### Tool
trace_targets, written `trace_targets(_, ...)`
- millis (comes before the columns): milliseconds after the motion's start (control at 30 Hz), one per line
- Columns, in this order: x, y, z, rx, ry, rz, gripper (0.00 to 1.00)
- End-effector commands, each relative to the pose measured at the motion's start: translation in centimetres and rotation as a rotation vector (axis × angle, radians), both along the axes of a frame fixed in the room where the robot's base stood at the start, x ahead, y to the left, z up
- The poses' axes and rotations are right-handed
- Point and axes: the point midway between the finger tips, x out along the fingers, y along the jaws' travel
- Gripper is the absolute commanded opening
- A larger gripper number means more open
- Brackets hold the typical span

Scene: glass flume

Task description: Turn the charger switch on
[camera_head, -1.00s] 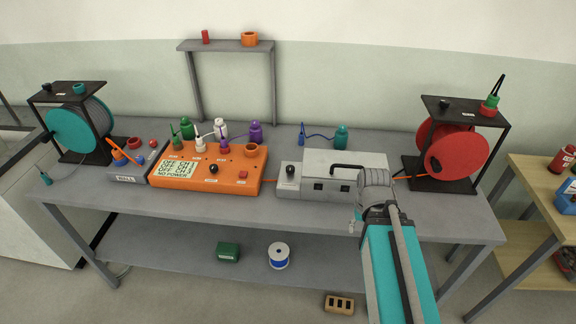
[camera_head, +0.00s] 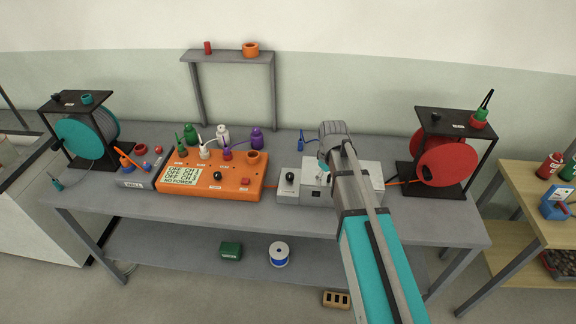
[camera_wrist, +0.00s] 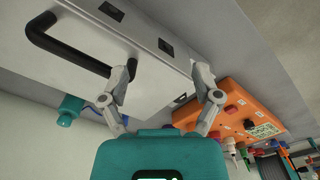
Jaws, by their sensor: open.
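The charger looks to be the light grey box (camera_head: 368,172) on the bench, with a smaller knob unit (camera_head: 287,187) at its left end. In the wrist view the box (camera_wrist: 85,60) fills the upper left, with a black handle (camera_wrist: 65,45) and small dark panels (camera_wrist: 166,46) on one face. I cannot tell which part is the switch or its position. My gripper (camera_wrist: 167,68) is open and empty, its fingers spread close to the box. In the head view my gripper (camera_head: 324,172) is over the box, and my arm hides the handle.
An orange control box (camera_head: 210,180) stands left of the grey box; its display reads "NO POWER". A teal reel (camera_head: 85,138) stands at the far left and a red reel (camera_head: 445,158) at the right. Small bottles stand behind the orange box. A shelf frame (camera_head: 228,56) rises at the back.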

Motion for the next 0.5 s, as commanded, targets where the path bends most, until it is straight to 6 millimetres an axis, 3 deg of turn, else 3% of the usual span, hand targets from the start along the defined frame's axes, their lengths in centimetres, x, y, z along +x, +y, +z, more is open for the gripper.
trace_targets(33,2.6,1.9,1.9,0.000,-0.001,0.075,0.81)
trace_targets(200,7.5,7.3,3.6,-0.003,0.001,0.337,0.81)
trace_targets(333,9.7,10.6,3.8,-0.004,0.007,0.490,0.81)
trace_targets(500,10.8,12.7,3.8,-0.006,0.011,0.594,0.81)
